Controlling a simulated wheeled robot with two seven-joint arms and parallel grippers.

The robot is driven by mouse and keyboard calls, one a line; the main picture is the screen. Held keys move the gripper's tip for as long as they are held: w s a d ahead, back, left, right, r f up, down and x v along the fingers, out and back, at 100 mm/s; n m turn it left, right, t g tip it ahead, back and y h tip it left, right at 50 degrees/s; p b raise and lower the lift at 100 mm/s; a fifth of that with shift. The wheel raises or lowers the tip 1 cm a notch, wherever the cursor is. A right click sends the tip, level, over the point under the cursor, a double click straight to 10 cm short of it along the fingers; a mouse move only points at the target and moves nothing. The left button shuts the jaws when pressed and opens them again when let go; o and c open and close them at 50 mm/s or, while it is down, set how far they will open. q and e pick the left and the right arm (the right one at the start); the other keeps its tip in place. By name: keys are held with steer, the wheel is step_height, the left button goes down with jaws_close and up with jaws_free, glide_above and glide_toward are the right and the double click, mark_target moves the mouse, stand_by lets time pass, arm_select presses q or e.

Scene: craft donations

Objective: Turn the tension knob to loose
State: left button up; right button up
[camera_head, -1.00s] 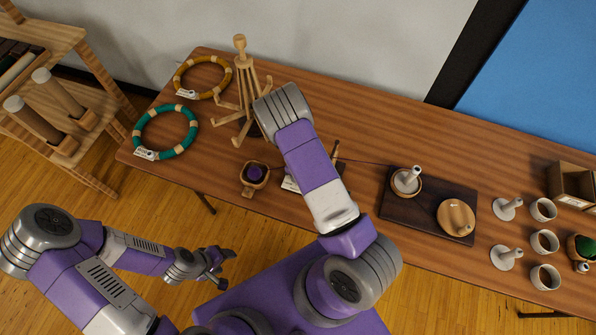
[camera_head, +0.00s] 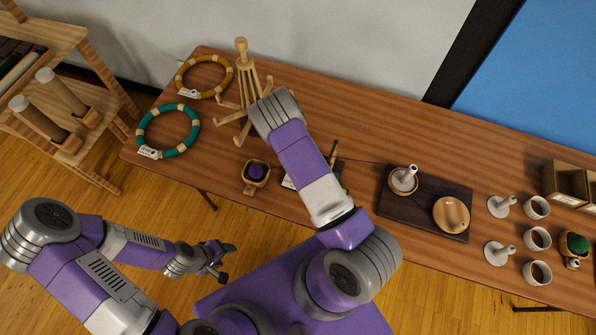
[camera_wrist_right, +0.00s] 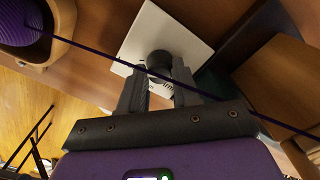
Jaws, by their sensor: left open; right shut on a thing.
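In the right wrist view, a dark round knob (camera_wrist_right: 159,61) stands on a white square plate (camera_wrist_right: 185,30). My right gripper (camera_wrist_right: 160,78) has its two fingers on either side of the knob and is shut on it. Markings on the plate cannot be read, so the knob's setting is unclear. In the head view my right forearm hides the knob and the right gripper; only an edge of the white plate (camera_head: 289,183) shows. My left gripper (camera_head: 226,262) is open and empty, over the floor in front of the table.
Purple yarn (camera_wrist_right: 235,108) runs past the right gripper from a wooden yarn bowl (camera_head: 256,173). A peg stand (camera_head: 241,60) and two rings (camera_head: 168,131) are on the table's left. A dark board (camera_head: 405,211), cups (camera_head: 537,238) and a wooden box (camera_head: 568,184) are on the right.

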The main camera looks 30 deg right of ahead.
stand_by(0.4)
steer(key=o, duration=1.1)
steer(key=shift+c, duration=0.2)
steer(key=shift+r, duration=0.1)
step_height(320, 180, up, 7)
steer(key=shift+r+p, duration=0.2)
steer(key=shift+p, duration=0.3)
